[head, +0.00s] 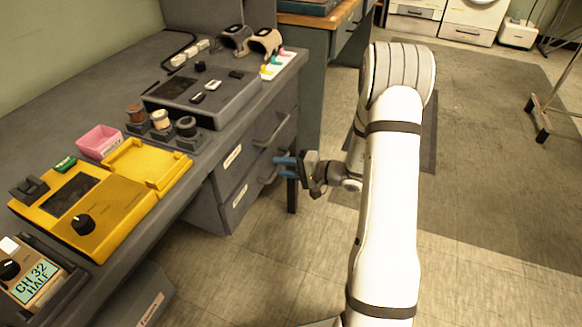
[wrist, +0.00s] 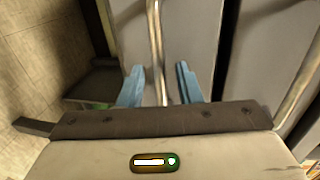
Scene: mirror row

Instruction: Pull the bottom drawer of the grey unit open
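The grey unit under the desk has an upper drawer (head: 238,168) and a bottom drawer (head: 238,208), each with a bar handle and a white label. The bottom drawer looks shut, about flush with the one above. My gripper (head: 285,167) is at the bottom drawer's handle, its blue fingers pointing at the front. In the wrist view my gripper (wrist: 160,85) is open, with the bottom handle (wrist: 157,45) running between the fingers and a gap on each side. The upper drawer's front (wrist: 268,45) is to the right there. The fingers partly hide the handle in the head view.
A dark desk leg (head: 292,193) stands just behind the gripper. The desk top carries a yellow device (head: 115,215), a pink box (head: 99,141) and a grey console (head: 205,95). The tiled floor in front of the drawers is clear. A wheeled stand (head: 545,105) is far right.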

